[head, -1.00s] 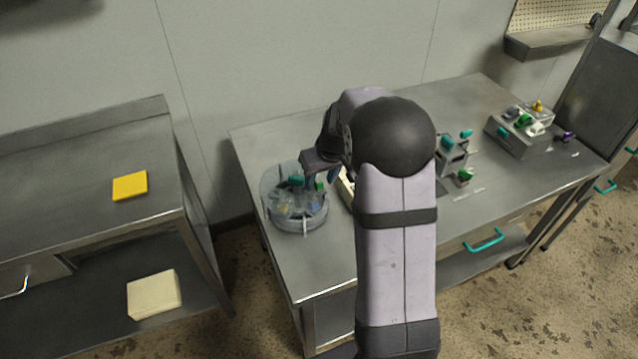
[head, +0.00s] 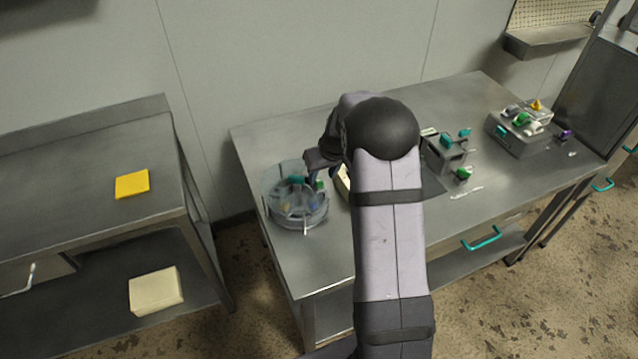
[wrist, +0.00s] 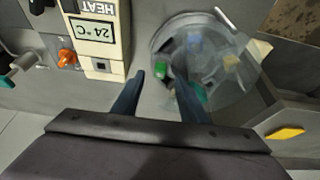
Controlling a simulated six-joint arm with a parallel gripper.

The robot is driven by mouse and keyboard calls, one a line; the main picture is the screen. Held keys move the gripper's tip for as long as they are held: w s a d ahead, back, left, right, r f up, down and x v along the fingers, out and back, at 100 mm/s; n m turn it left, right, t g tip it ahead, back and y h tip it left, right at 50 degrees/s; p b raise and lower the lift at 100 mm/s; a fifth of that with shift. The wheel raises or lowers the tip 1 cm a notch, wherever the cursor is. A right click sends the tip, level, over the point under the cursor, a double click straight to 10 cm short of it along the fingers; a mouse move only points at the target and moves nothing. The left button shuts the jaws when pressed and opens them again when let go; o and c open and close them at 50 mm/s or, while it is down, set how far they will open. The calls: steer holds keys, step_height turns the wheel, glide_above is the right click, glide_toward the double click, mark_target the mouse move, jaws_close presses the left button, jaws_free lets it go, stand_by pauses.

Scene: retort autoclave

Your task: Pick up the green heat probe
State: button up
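A green piece (wrist: 161,70), which may be the green heat probe, shows in the wrist view at the near edge of a round clear container (wrist: 247,108). It lies between and just beyond the fingertips of my gripper (wrist: 160,79), which is open and empty. In the head view the green piece (head: 319,185) shows at the right side of the container (head: 300,222), close to my gripper (head: 313,178). A teal piece shows in the container (head: 295,180) too.
A cream box marked HEAT, reading 24 °C (wrist: 98,45), stands beside the container. A thin white rod (wrist: 224,17) rises at the container's rim. A separate bench at left holds a yellow pad (head: 132,184). The table front near the container is clear.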

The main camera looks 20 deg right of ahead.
mark_target(319, 181)
steer(key=shift+p+x, duration=0.9)
steer(key=shift+x, duration=1.2)
steer(key=shift+w, duration=0.15)
jaws_close()
